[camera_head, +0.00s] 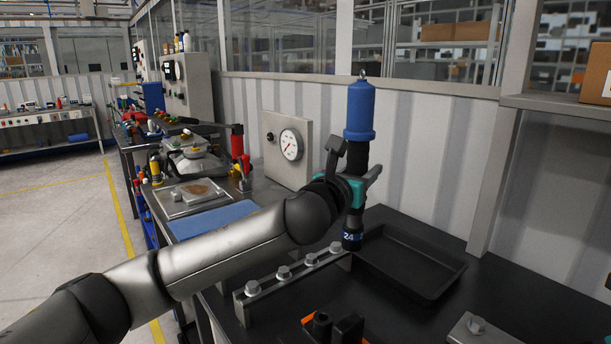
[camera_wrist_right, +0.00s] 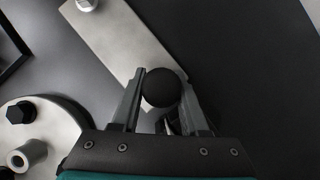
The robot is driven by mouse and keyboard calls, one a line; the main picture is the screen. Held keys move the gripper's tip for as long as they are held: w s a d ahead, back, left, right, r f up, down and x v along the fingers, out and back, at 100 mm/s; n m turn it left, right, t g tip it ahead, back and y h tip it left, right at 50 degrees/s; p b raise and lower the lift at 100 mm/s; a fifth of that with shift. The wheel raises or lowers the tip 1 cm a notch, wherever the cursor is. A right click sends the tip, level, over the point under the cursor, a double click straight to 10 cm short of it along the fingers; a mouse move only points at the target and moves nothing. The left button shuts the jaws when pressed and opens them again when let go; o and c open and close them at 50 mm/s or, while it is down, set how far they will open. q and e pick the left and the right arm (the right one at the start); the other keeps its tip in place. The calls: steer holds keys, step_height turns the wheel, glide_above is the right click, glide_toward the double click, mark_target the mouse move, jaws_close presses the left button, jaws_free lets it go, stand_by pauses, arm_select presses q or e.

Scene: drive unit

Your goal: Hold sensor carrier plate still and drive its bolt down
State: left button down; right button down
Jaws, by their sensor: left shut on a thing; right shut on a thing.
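My left gripper (camera_head: 352,188) is shut on an upright driver tool with a blue top (camera_head: 360,112) and a black lower end marked 24. The tool's lower end is beside the far end of a bolt rail, and I cannot tell whether it touches anything. A pale metal plate with a hex bolt (camera_head: 476,326), likely the sensor carrier plate, is at the lower right. In the right wrist view a pale plate (camera_wrist_right: 118,38) carries a bolt (camera_wrist_right: 86,5) near the top edge. My right gripper (camera_wrist_right: 160,95) is shut on a round black knob (camera_wrist_right: 162,88) over this plate.
A metal rail with several bolts (camera_head: 295,270) stands on the dark bench, beside an empty black tray (camera_head: 410,262). A black and orange part (camera_head: 333,327) is at the bottom edge. The right wrist view shows a round metal flange (camera_wrist_right: 45,128) with a black bolt at left.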

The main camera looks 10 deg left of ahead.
arm_select(q)
steer(key=s+d+m+g+h, duration=0.3)
steer(key=d+m+h, duration=0.15)
steer(key=d, duration=1.05)
steer(key=s+d+f+m+g+h, duration=0.2)
steer(key=s+d+f+g+h, duration=0.1)
steer(key=d+f, duration=0.5)
steer(key=shift+s+d+h, duration=0.65)
steer(key=shift+s+d, duration=0.1)
steer(key=shift+d, duration=0.9)
steer(key=shift+f+m, duration=0.25)
steer(key=shift+f, duration=0.2)
steer(key=shift+f, duration=1.2)
stand_by(2.4)
